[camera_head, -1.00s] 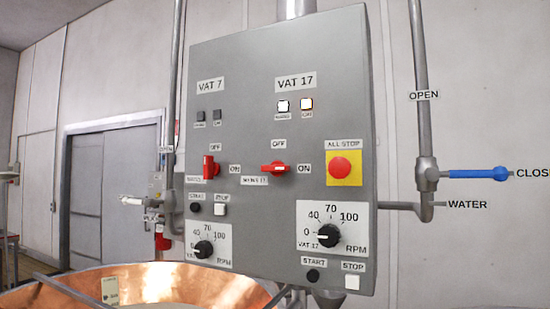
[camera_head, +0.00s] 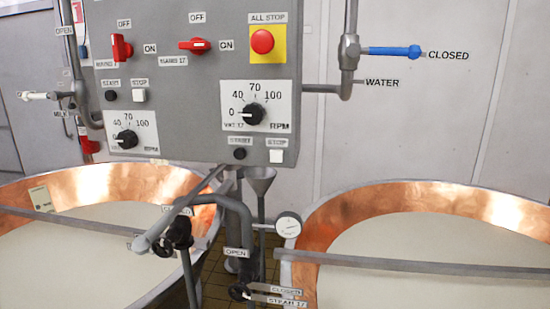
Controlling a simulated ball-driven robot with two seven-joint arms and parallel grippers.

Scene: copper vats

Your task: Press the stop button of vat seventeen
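The red mains 17 switch (camera_head: 195,45) lies turned sideways. Neither of my grippers shows in the view.
A red all-stop button (camera_head: 262,42) on yellow is above the dial. Vat 7's white stop button (camera_head: 139,95) is at the left. Copper vats (camera_head: 328,234) (camera_head: 90,185) with pale liquid stand below. Pipes, valves and a gauge (camera_head: 288,225) stand between them under the panel.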

